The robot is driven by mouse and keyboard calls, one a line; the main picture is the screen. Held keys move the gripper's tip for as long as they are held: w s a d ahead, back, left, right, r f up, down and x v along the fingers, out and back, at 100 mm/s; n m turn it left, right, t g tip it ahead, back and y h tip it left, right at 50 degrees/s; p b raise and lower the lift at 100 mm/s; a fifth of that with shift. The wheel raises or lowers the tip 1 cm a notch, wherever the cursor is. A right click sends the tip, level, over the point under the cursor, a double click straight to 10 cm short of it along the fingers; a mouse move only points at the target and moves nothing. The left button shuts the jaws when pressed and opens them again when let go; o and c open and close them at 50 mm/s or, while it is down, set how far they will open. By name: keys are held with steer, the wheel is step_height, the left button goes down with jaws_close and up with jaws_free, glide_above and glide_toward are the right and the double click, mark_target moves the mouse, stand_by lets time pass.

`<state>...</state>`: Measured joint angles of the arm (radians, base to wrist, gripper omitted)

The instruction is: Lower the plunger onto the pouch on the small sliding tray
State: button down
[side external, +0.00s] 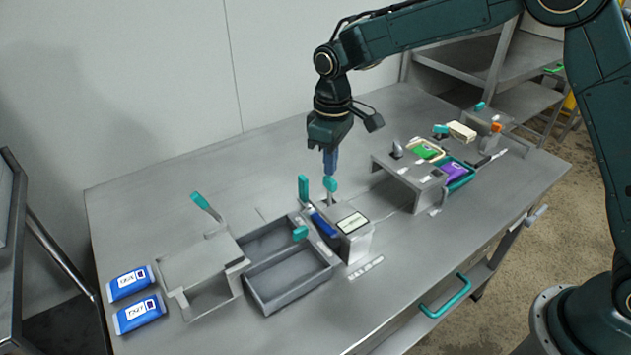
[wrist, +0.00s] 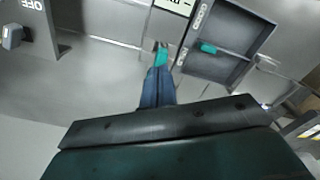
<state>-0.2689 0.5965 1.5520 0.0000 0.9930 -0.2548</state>
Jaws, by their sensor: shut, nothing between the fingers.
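My gripper (side external: 331,174) is shut and empty, pointing down with its blue fingertips at a teal knob (side external: 330,185) on a thin upright post. The fingertips look touching or just above the knob; I cannot tell which. In the wrist view my gripper (wrist: 157,70) is close to the same knob (wrist: 162,56). The post stands behind a grey box (side external: 357,244) with a labelled top and a blue handle (side external: 323,226). A green pouch (side external: 426,151) and a purple pouch (side external: 454,172) lie at the right. I cannot make out for certain which part is the plunger or the small sliding tray.
A two-bay grey bin (side external: 288,284) stands left of the box, near a taller teal handle (side external: 303,188). A grey stand with a teal lever (side external: 206,206) and two blue pouches (side external: 139,315) are farther left. A grey bridge (side external: 398,176) stands right. The table behind is clear.

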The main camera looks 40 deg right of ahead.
steer(key=shift+f, duration=1.1)
stand_by(0.8)
steer(key=shift+r, duration=3.55)
